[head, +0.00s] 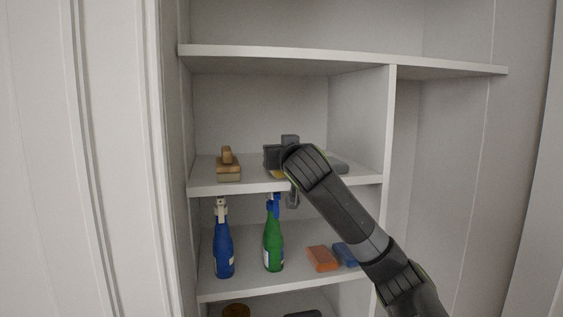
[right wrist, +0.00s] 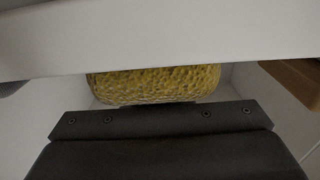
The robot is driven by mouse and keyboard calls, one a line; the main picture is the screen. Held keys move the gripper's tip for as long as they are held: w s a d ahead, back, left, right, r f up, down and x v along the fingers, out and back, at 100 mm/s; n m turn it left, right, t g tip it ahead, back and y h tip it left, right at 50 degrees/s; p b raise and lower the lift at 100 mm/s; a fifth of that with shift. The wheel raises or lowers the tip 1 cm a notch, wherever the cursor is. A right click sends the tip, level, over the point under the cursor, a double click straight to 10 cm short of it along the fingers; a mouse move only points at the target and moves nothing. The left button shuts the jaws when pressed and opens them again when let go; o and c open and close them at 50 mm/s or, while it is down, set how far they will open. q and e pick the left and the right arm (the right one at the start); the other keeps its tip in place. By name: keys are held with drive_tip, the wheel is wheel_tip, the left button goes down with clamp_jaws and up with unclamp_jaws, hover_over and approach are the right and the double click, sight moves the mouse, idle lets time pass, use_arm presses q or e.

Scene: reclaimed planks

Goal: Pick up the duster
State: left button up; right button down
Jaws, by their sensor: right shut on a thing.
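A yellow, bumpy-textured thing, which looks like the duster (right wrist: 155,84), sits at the middle shelf, just beyond the dark bar of my gripper in the right wrist view. In the head view only a small yellow part of the duster (head: 277,174) shows under my gripper; the rest is hidden. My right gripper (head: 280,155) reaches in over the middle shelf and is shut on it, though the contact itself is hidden. Whether the duster is clear of the shelf cannot be told. My left gripper is not in view.
The middle shelf (head: 215,188) also bears a wooden brush (head: 228,170) at left and a grey thing (head: 339,166) at right. Below stand a blue bottle (head: 223,250), a green bottle (head: 273,245), an orange block (head: 321,258) and a blue block (head: 344,254). An upright divider (head: 388,130) stands at right.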

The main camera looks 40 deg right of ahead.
drive_tip(key=shift+r, duration=0.1)
wheel_tip(320, 180, up, 8)
drive_tip(key=shift+b, duration=0.9)
drive_tip(key=shift+r, duration=0.95)
drive_tip(key=shift+f, duration=0.1)
